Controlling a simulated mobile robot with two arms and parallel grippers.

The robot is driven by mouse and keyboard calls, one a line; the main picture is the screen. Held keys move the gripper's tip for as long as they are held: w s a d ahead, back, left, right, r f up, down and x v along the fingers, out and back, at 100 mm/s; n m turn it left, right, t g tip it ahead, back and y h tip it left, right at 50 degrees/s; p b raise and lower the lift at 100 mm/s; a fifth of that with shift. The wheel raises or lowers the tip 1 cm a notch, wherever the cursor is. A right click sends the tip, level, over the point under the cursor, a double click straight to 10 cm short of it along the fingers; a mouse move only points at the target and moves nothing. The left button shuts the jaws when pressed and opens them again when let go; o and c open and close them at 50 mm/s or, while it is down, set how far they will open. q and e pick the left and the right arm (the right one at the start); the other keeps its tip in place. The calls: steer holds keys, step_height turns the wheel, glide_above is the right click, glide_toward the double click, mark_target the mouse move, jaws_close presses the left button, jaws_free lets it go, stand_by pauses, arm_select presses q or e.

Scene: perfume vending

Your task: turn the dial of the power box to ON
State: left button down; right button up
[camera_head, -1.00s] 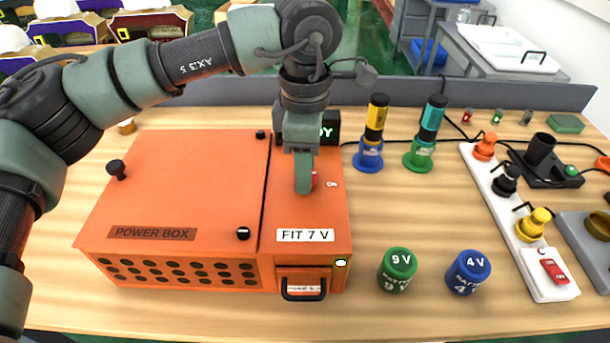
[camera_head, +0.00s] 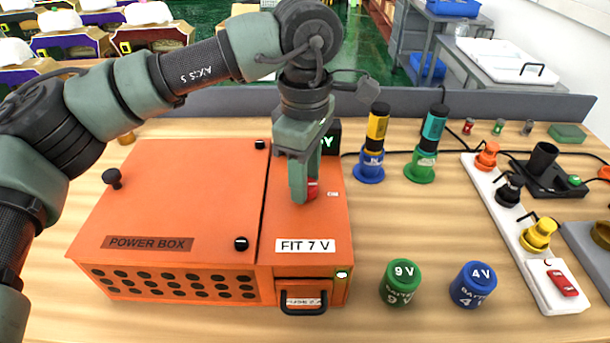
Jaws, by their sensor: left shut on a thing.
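The orange power box (camera_head: 185,205) stands on the table at left centre, with a "POWER BOX" label and a "FIT 7 V" label (camera_head: 305,246). Its red dial (camera_head: 312,188) is on top of the right section, beside a small white label (camera_head: 332,194). My left gripper (camera_head: 305,192) points down from above and is shut on the dial, which it partly hides. My right gripper is not in view.
A green 9 V battery (camera_head: 400,282) and a blue 4 V battery (camera_head: 473,285) stand right of the box. Blue (camera_head: 370,165) and green (camera_head: 420,166) holders stand behind. A white power strip (camera_head: 500,200) with plugs lies at right.

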arm_select(q)
steer(key=c, duration=0.9)
jaws_free()
steer(key=shift+r, duration=0.1)
step_height(320, 180, up, 8)
steer(key=shift+f, duration=0.2)
